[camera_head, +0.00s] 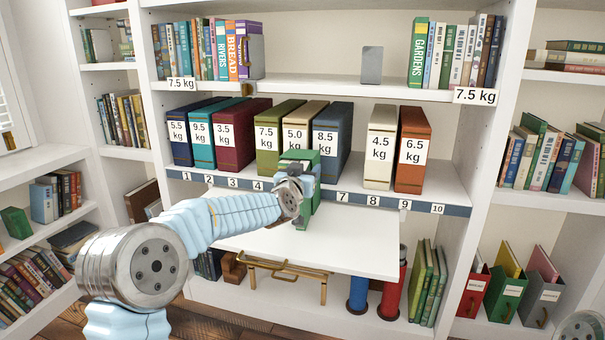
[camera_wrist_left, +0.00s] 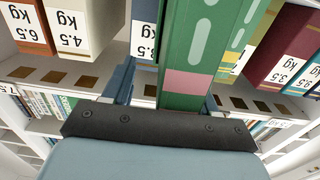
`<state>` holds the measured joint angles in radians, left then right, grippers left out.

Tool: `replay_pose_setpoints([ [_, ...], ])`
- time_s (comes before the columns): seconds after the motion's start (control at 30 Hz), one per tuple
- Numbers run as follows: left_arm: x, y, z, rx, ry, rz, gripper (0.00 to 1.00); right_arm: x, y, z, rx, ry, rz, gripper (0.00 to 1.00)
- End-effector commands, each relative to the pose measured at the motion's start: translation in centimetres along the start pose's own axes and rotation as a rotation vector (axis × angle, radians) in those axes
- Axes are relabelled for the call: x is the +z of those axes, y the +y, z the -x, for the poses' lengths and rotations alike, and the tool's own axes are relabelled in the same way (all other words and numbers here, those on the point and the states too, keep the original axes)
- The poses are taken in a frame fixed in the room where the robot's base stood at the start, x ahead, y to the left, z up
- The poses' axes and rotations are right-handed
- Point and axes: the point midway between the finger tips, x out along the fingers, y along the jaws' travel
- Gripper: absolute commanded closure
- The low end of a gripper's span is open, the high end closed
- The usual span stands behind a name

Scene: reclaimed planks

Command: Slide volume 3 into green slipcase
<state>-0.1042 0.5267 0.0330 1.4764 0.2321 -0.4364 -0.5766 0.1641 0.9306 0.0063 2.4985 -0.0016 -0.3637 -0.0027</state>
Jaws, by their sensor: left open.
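A green volume (camera_head: 303,208) with pale oval marks and a pink band stands upright at the front of the middle shelf, partly hidden by my arm; it fills the middle of the left wrist view (camera_wrist_left: 186,50). My left gripper (camera_head: 299,185) is open, its fingers on either side of this volume; whether they touch it is unclear. I cannot read its number. A maroon volume (camera_head: 240,132) marked 3.5 kg stands behind shelf number 3. A green slipcase-like holder (camera_head: 506,297) stands low at the right, between a red and a grey one. My right gripper is out of view.
Several weight-marked volumes stand along the numbered shelf (camera_head: 410,209), with the green 7.5 kg (camera_head: 268,140) and blue 8.5 kg (camera_head: 331,142) ones near my gripper. A white board (camera_head: 350,248) juts out below, mostly clear. A brass-framed stand (camera_head: 281,268) is under it.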

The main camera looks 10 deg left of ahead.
Motion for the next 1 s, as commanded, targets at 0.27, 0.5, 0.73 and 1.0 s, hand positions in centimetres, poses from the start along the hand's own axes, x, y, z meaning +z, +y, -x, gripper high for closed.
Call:
replay_pose_setpoints([
  [0.27,0.6,-0.3,3.8,-0.004,-0.008,0.000,0.37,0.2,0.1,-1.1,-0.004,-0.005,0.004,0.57],
  [0.5,0.1,0.0,9.9,-0.001,0.000,-0.001,0.37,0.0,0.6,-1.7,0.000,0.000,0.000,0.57],
  [0.73,-0.1,0.1,13.4,-0.001,0.003,0.000,0.37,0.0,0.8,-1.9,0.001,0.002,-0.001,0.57],
  [1.0,-0.2,0.1,14.0,0.000,0.004,-0.001,0.37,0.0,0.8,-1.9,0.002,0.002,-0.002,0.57],
])
